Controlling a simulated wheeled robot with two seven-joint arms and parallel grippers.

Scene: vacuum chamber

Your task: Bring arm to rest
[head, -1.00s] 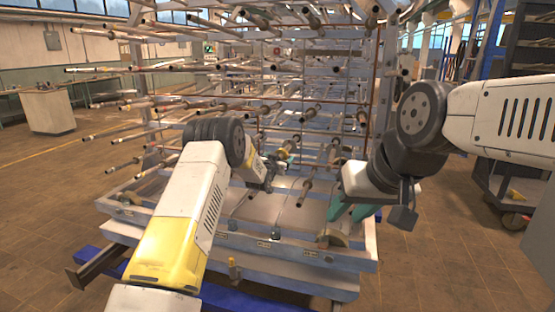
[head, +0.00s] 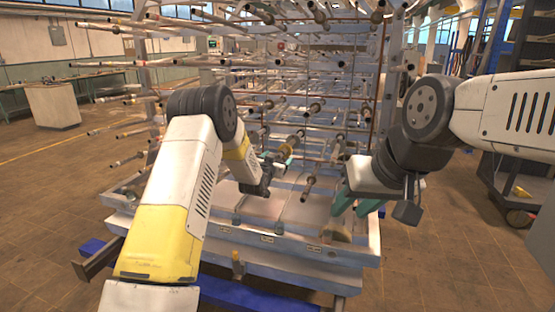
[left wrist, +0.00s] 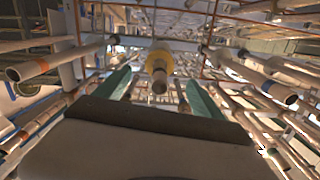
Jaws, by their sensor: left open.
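My left arm (head: 185,190) comes in from the lower left in the head view and bends down at a dark joint. Its gripper (head: 264,178) is in front of the rack, and its fingers are hard to make out there. In the left wrist view the two teal fingers of the left gripper (left wrist: 160,90) are spread apart. A pipe end with a yellow ring (left wrist: 159,64) shows between and beyond them; I cannot tell any contact. My right arm (head: 510,112) comes in from the right. Its gripper (head: 356,202) points down with teal fingers apart, over the rack's front right.
A large rack of several layers of pipes (head: 290,75) fills the middle, with pipe ends sticking out toward me and to the left. Its base has a pale front rail (head: 280,243). A white cabinet (head: 53,105) stands far left. Brown floor is free on the left.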

